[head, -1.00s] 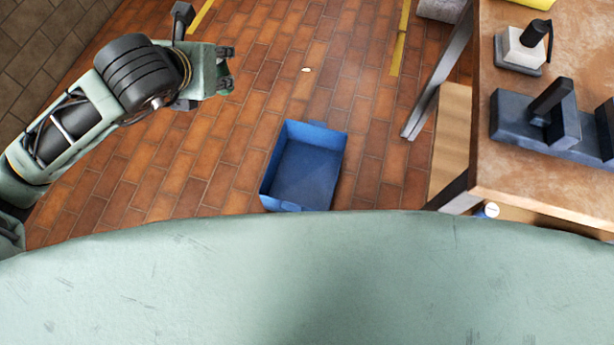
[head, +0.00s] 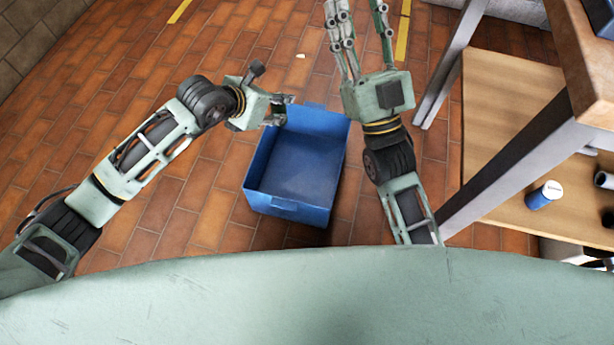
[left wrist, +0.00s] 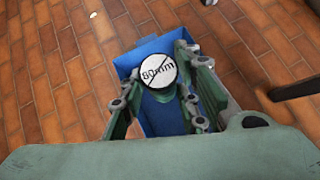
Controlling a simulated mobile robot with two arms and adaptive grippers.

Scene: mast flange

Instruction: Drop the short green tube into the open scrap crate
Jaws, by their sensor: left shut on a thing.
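The open blue scrap crate (head: 284,208) stands on the floor in the middle of the head view, and its visible inside is empty. My left gripper (head: 283,109) is by the crate's far left rim. In the left wrist view, the left gripper (left wrist: 158,100) is shut on the short green tube (left wrist: 158,70), over the crate (left wrist: 125,65). The tube's round white end face shows a struck-through "80mm"; its body is mostly hidden between the fingers. My right gripper (head: 362,12) is beyond the crate's right side, with its fingers apart and nothing visible between them.
A workbench (head: 585,60) with metal legs stands at the right. Its lower wooden shelf (head: 500,110) holds a blue, white-topped cylinder (head: 544,195) and dark cylinders (head: 600,180). The brick-tiled floor (head: 190,185) left of the crate is clear.

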